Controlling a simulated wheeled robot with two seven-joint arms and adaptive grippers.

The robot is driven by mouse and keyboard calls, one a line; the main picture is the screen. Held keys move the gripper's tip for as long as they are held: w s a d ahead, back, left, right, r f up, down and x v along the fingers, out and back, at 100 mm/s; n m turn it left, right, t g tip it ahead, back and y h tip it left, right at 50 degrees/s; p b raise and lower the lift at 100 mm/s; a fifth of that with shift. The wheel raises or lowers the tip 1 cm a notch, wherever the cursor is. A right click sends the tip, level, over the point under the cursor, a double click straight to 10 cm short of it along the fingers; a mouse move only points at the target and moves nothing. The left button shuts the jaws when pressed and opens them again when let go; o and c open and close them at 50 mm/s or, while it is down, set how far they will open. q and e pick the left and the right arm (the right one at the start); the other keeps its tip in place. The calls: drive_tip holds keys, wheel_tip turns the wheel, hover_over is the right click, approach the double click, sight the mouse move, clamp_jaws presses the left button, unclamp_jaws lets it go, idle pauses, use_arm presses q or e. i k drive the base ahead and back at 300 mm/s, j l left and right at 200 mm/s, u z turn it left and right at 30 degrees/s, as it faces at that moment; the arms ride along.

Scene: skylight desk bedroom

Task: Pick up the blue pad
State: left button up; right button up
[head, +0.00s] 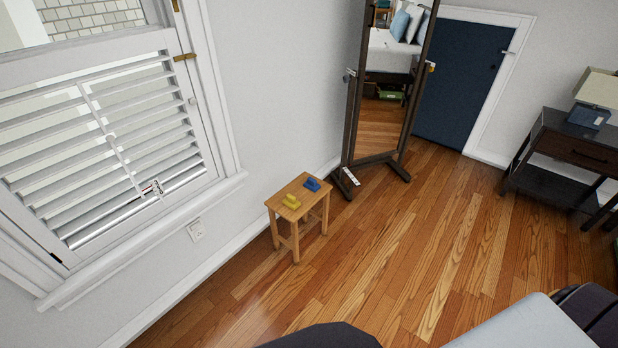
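A small blue pad (312,184) lies on the top of a small wooden stool (285,190), near its far right edge. A yellow object (291,201) of similar size lies beside it on the same top, nearer to me, with a small gap between them. The stool stands on the wooden floor by the wall. Neither of my grippers can be made out in the head view. Dark and pale shapes at the bottom edge hide part of the floor.
A tall standing mirror (350,130) with a dark frame stands just behind the stool. A dark side table (570,150) with a lamp (597,90) is at the right. A shuttered window (100,150) is at the left. The wooden floor (400,240) right of the stool is clear.

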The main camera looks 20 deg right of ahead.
sight(312, 184)
drive_tip(key=i+z, duration=0.2)
drive_tip(key=i, duration=0.6)
drive_tip(key=i+j+z, duration=0.15)
drive_tip(key=i, duration=0.65)
